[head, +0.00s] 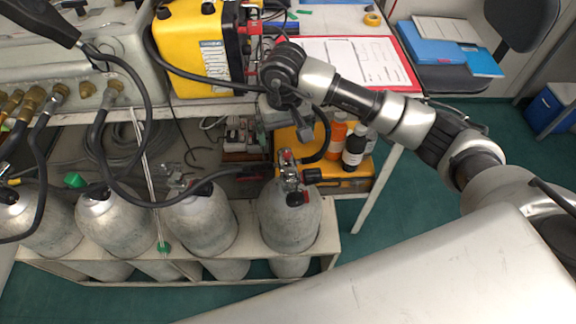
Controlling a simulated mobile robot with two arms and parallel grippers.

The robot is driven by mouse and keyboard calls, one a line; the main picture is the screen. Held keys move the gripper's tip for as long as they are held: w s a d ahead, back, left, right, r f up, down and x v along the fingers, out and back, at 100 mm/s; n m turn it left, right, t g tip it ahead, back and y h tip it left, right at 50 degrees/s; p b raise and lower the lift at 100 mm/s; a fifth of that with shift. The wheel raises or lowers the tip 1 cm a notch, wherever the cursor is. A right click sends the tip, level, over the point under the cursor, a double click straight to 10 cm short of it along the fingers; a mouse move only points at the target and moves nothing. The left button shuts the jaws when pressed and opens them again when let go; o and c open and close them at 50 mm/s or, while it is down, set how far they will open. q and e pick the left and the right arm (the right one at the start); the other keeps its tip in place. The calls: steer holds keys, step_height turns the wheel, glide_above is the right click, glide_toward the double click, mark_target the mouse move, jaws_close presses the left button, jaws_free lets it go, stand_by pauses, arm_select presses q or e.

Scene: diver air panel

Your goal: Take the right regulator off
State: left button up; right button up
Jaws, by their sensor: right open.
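The right regulator (291,172) sits on the valve at the top of the rightmost grey cylinder (289,215). It has red and metal parts, and a dark hose with a reddish end (258,173) runs from it to the left. My right gripper (299,127) is open and hangs above the regulator, pointing down, apart from it as far as I can tell. A black hose passes close to the fingers and partly hides the area. My left gripper is not in view.
More cylinders (200,222) stand to the left in a white rack (330,245). A yellow case (195,50) and a red-edged clipboard (350,62) lie on the bench above. Bottles (355,148) stand just right of the gripper. Hoses loop across the left.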

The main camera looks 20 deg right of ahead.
step_height(320, 180, down, 5)
steer(key=shift+f, duration=0.15)
steer(key=f, duration=0.5)
steer(key=shift+w+d+p, duration=0.1)
steer(key=shift+w+p, duration=0.15)
steer(key=shift+p, duration=0.05)
steer(key=shift+c, duration=0.2)
steer(key=c, duration=1.2)
steer(key=shift+c, duration=0.2)
steer(key=shift+r, duration=0.15)
